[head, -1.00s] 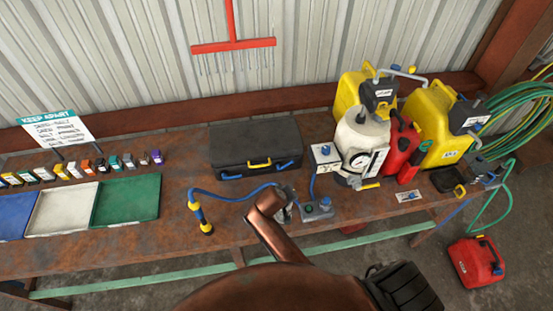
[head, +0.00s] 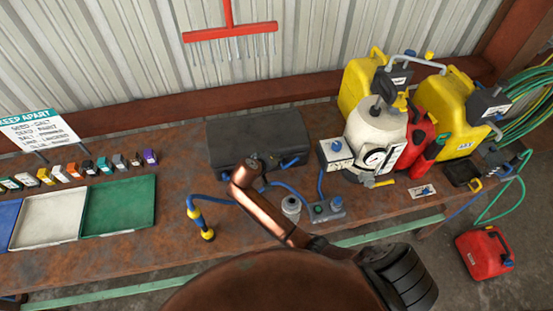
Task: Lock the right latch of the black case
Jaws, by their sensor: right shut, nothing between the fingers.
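The black case (head: 240,132) lies closed-looking on the rusty bench against the back wall, its front facing me. Its blue right latch (head: 290,162) shows at the right of the front face; whether it is locked I cannot tell. My copper right arm covers the yellow handle and part of the front. My right gripper (head: 270,162) is shut and empty at the case front, just left of the right latch. Its fingers are small and partly hidden by my wrist, so contact is unclear. My left gripper is out of view.
A grey jar (head: 291,206) and a grey control box (head: 327,209) stand in front of the case, with a blue hose (head: 222,201) nearby. A white pump tank (head: 368,130) and yellow canisters (head: 445,105) crowd the right. Trays (head: 118,204) lie left.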

